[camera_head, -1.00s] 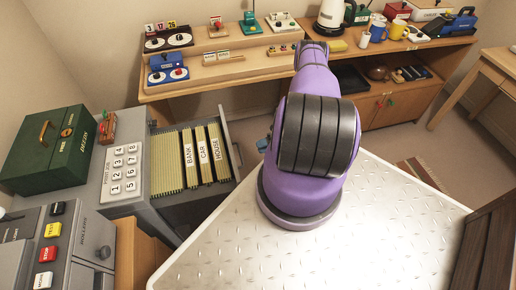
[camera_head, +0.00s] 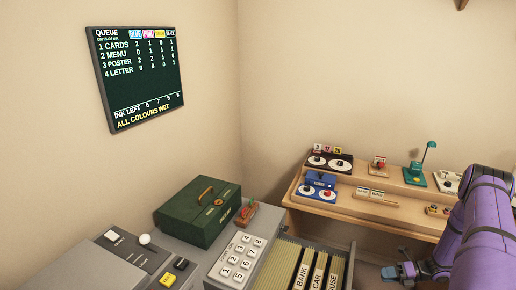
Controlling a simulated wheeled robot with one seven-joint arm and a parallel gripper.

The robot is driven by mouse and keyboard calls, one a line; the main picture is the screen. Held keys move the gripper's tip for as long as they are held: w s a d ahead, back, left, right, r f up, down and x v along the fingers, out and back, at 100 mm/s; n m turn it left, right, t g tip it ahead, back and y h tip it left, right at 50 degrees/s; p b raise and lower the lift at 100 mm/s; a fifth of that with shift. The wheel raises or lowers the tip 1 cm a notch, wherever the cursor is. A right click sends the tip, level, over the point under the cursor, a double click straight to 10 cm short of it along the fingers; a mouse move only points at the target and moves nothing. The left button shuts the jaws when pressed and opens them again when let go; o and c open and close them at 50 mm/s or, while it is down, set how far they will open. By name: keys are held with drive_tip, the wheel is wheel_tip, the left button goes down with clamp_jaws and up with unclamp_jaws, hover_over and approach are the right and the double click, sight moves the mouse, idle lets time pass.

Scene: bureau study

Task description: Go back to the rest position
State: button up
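My purple arm stands at the right edge of the head view, bent. My gripper (camera_head: 397,269) shows small and dark with blue parts, to the right of the open file drawer (camera_head: 283,262). It looks apart from the drawer's side. Its fingers are too small to tell whether they are open or shut, and I see nothing clearly held.
The drawer holds folders marked BANK, CAR and HOUSE. A keypad (camera_head: 238,258) and a green box (camera_head: 198,212) sit on the grey cabinet at left. A wooden shelf desk (camera_head: 385,210) with small devices runs behind my arm. A queue board (camera_head: 139,78) hangs on the wall.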

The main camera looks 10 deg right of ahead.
drive_tip(key=w+a+r+n+g+h, duration=0.1)
drive_tip(key=w+r+n+g, duration=0.15)
drive_tip(key=r, duration=0.55)
drive_tip(key=w+a+r+n+g+h, duration=0.1)
drive_tip(key=w+a+r+n, duration=0.2)
drive_tip(key=r, duration=0.5)
drive_tip(key=w+r+n+g, duration=0.1)
drive_tip(key=w+r+n, duration=0.2)
drive_tip(key=r+n, duration=0.3)
drive_tip(key=s+a+r+n+g+h, duration=0.15)
drive_tip(key=a+r+n, duration=0.3)
drive_tip(key=r, duration=0.65)
drive_tip(key=a+r+n+h, duration=0.3)
drive_tip(key=a+r, duration=0.3)
drive_tip(key=r, duration=0.4)
drive_tip(key=s+a+r+n+t+h, duration=0.1)
drive_tip(key=s+a+r+n+h, duration=0.1)
drive_tip(key=s+a+r+n, duration=0.45)
drive_tip(key=s+a+r+n+h, duration=0.2)
drive_tip(key=s+a+r, duration=0.25)
drive_tip(key=r, duration=0.45)
drive_tip(key=s+a+r+n+t+h, duration=0.1)
drive_tip(key=s+a+r+n+t, duration=0.1)
drive_tip(key=s+n, duration=0.2)
drive_tip(key=s+a+r+n+t+h, duration=0.1)
drive_tip(key=s+n, duration=0.4)
drive_tip(key=s, duration=0.5)
drive_tip(key=shift+s+a+r+t, duration=0.3)
drive_tip(key=shift+a+r+t, duration=0.4)
drive_tip(key=shift+a, duration=0.5)
